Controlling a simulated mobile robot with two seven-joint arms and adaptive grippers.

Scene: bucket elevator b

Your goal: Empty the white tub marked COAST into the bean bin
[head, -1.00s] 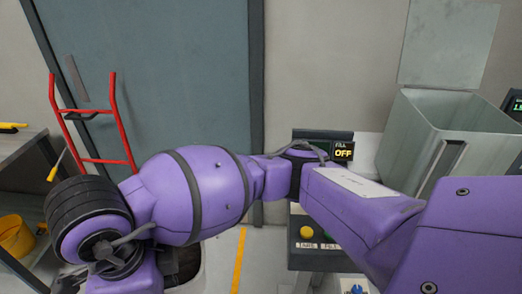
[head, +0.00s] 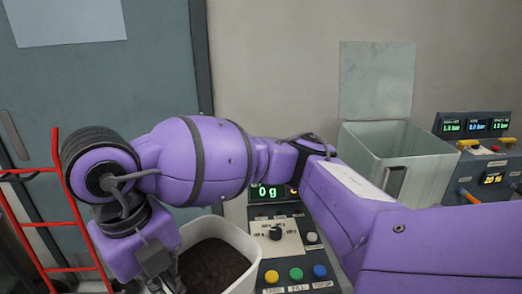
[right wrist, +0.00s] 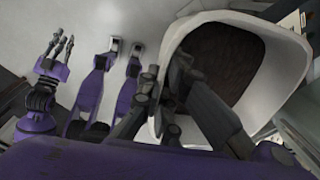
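A white tub (head: 240,243) holds dark brown beans (head: 205,268) at bottom centre in the head view. Its open mouth also shows in the right wrist view (right wrist: 290,45). No COAST marking is visible. My right gripper (head: 160,280) is at the tub's left rim and appears shut on its wall; its fingertips are partly hidden. In the right wrist view the fingers (right wrist: 185,95) reach across the rim. My left gripper (right wrist: 62,48) is small at upper left there, apart from the tub, and looks open. An open grey metal bin (head: 375,135), probably the bean bin, stands at right; no label is visible.
A control panel (head: 285,255) with coloured buttons and a display reading 0 g stands just right of the tub. Another panel with gauges (head: 480,150) is beyond the bin. A red hand truck (head: 65,200) stands at left before a grey door (head: 95,90).

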